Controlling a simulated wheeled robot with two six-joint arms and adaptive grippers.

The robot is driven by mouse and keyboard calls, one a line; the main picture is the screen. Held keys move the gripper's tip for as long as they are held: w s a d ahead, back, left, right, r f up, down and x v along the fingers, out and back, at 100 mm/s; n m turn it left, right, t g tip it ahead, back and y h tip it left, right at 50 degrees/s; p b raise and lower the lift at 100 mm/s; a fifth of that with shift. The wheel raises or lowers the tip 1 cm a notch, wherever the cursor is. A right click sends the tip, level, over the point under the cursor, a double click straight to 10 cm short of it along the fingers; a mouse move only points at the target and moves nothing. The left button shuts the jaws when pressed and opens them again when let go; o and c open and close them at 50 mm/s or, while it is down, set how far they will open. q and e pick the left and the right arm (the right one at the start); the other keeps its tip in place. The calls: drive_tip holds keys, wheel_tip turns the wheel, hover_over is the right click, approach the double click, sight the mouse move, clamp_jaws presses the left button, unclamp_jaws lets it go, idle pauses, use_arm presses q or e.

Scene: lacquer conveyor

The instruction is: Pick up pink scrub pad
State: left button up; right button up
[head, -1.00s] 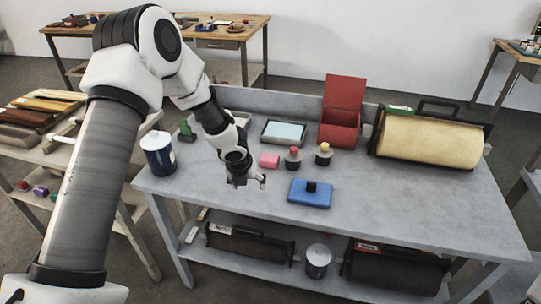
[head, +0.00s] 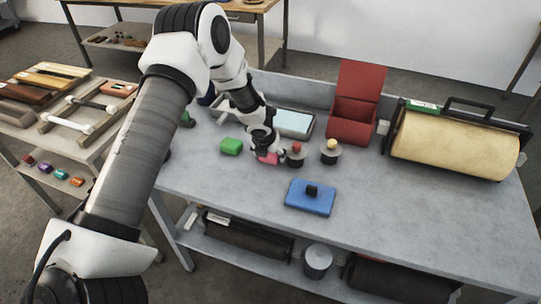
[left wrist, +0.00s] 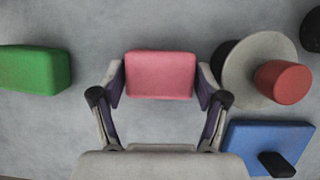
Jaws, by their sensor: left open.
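The pink scrub pad (left wrist: 160,75) lies on the grey table, between the two fingers of my left gripper in the left wrist view. In the head view the pad (head: 268,158) is partly hidden by the gripper. My left gripper (left wrist: 160,85) is open, with a finger at each side of the pad. In the head view the left gripper (head: 265,153) is down at the pad. Whether the fingers touch the pad, I cannot tell. My right gripper is not in view.
A green block (head: 231,146) lies left of the pad. A blue pad with a black handle (head: 310,197) lies in front. The grey table's (head: 400,225) front right is clear.

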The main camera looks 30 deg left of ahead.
use_arm(q)
drive_tip(key=shift+w+f, duration=0.1)
drive_tip(key=shift+w, duration=0.05)
drive_tip(key=shift+s+r, duration=0.2)
drive_tip(key=shift+s, duration=0.05)
drive_tip(key=shift+c, duration=1.3)
drive_tip(key=c, duration=0.3)
drive_tip(key=shift+c, duration=0.2)
drive_tip(key=shift+r, duration=0.1)
